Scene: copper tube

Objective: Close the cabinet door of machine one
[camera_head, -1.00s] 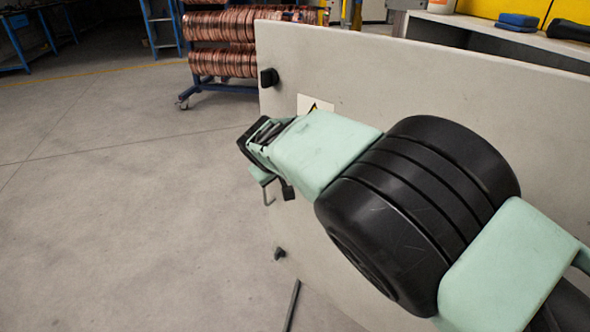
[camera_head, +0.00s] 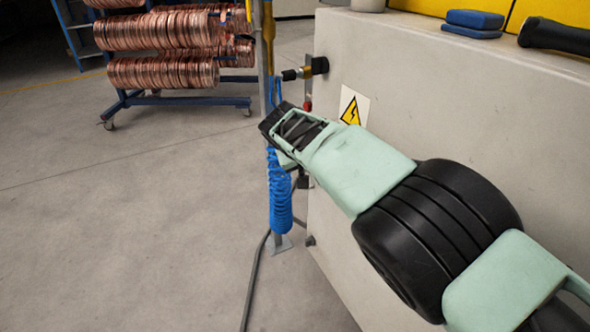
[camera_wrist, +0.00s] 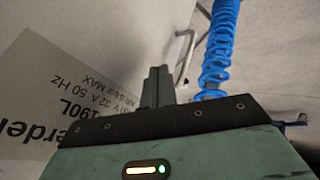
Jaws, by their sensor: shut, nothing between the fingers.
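The cabinet door (camera_head: 420,110) is a pale grey panel on the right of the head view, with a yellow warning sign (camera_head: 352,106) and a black fitting (camera_head: 320,65) at its left edge. The cabinet top lies close behind its upper edge, and the door looks shut or nearly so; any remaining gap is hard to judge. My gripper (camera_head: 280,122) is at the door's left edge, its fingers mostly hidden there. In the wrist view, the fingers (camera_wrist: 158,75) are shut and empty, beside a grey surface with a printed label (camera_wrist: 70,110). Contact cannot be told.
A blue coiled hose (camera_head: 280,195) hangs by a post just left of the cabinet; it also shows in the wrist view (camera_wrist: 217,50). A rack of copper coils (camera_head: 165,50) stands at the back left. Blue pads (camera_head: 473,22) lie on the cabinet top. The left floor is clear.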

